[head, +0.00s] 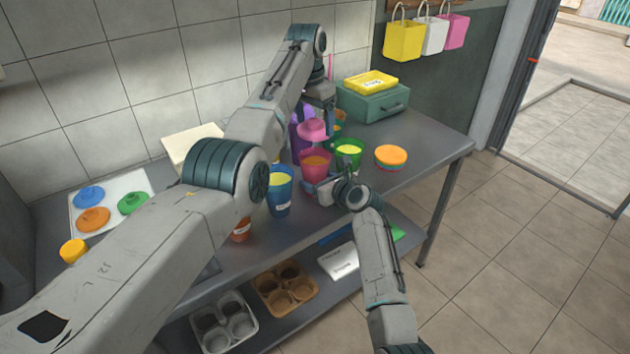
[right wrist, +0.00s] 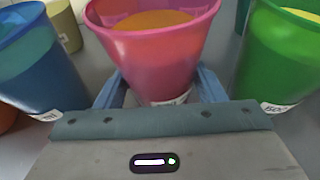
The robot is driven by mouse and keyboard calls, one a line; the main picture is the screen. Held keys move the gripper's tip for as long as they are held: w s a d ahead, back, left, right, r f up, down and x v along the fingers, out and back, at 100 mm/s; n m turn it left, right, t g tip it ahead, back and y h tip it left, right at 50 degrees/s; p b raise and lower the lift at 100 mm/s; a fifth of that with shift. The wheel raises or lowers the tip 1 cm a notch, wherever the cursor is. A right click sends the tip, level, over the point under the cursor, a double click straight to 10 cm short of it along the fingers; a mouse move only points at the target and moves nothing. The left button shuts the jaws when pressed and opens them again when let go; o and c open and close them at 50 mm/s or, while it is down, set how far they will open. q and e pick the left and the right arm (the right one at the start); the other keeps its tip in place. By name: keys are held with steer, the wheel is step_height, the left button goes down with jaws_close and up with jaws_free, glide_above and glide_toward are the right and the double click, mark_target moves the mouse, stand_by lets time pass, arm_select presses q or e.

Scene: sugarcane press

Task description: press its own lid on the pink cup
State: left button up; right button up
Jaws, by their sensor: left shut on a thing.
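The pink cup (head: 315,168) stands upright on the metal table with orange content inside; it fills the middle of the right wrist view (right wrist: 155,55). The pink lid (head: 313,131) is held above the cup, apart from its rim. My left gripper (head: 318,110) is shut on the lid, pointing down; its fingertips are partly hidden. My right gripper (head: 322,188) is low at the near side of the pink cup. In the right wrist view its blue fingers (right wrist: 160,88) lie on both sides of the cup's lower part; whether they touch it is unclear.
A blue cup (head: 280,190) stands left of the pink cup and a green cup (head: 347,152) right of it, both close. Orange lids (head: 391,156) lie at the right. A white tray (head: 105,200) holds more lids. A teal box (head: 372,103) stands behind.

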steer(key=c, duration=0.9)
arm_select(q)
steer(key=shift+f, duration=2.45)
arm_select(e)
steer(key=shift+o, duration=0.2)
arm_select(q)
steer(key=shift+f, duration=0.15)
steer(key=shift+f, duration=0.8)
steer(key=shift+f, duration=0.7)
steer(key=o, duration=0.9)
steer(key=r, duration=0.8)
steer(key=s+a+r, duration=0.1)
steer(key=r, duration=0.3)
arm_select(e)
steer(key=o, duration=1.5)
steer(key=shift+c, duration=0.2)
